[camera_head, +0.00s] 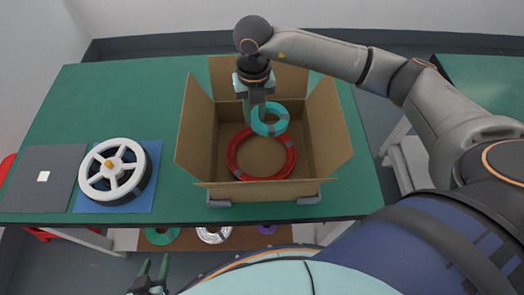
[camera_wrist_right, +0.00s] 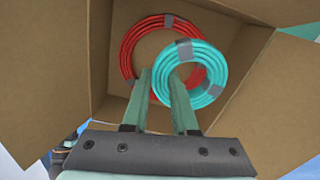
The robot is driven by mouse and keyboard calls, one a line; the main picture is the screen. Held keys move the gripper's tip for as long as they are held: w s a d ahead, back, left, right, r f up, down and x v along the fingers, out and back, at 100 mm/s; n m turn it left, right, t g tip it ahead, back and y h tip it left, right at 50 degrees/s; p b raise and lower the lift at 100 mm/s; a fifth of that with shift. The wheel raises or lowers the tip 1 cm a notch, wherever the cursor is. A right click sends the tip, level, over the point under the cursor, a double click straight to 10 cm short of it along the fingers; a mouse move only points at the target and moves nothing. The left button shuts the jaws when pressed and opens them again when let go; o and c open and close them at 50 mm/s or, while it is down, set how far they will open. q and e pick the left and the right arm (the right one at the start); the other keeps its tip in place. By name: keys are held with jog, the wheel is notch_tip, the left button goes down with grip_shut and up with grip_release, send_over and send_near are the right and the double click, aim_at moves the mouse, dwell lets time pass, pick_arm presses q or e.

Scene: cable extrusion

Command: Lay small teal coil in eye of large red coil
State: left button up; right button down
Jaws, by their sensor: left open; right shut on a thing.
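A large red coil (camera_head: 231,158) with grey tape bands lies flat on the floor of an open cardboard box (camera_head: 333,125). A small teal coil (camera_head: 283,125) with grey tape hangs tilted over the back part of the red coil. My right gripper (camera_head: 258,115) reaches down into the box and is shut on the teal coil. In the right wrist view the fingers (camera_wrist_right: 164,85) hold the teal coil (camera_wrist_right: 215,62), which overlaps the edge of the red coil (camera_wrist_right: 128,48). My left gripper (camera_head: 150,277) is open and empty, low in front of the table.
The box stands on a green table (camera_head: 160,90) with its flaps spread open. A white-spoked reel (camera_head: 113,170) on a blue mat and a grey board (camera_head: 40,178) lie at the left. More coils (camera_head: 212,234) lie below the table edge.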

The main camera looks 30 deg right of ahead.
jog(key=m+p, duration=0.1)
jog(key=m, duration=0.6)
jog(key=shift+w+f, duration=0.1)
jog(key=shift+f, duration=0.05)
jog(key=m, duration=0.2)
jog(key=m+p, duration=0.1)
jog(key=m, duration=0.1)
jog(key=shift+d+f, duration=0.1)
jog(key=shift+f, duration=0.1)
jog(key=m, duration=0.3)
jog(key=shift+w+d+f+m, duration=0.1)
jog(key=shift+f+m, duration=0.15)
jog(key=shift+m, duration=0.15)
jog(key=shift+f+m, duration=0.2)
jog(key=shift+m, duration=0.1)
send_over(257, 147)
notch_tip(257, 147, down, 5)
jog(key=shift+f+p, duration=0.2)
jog(key=shift+p, duration=0.2)
jog(key=shift+f, duration=2.2)
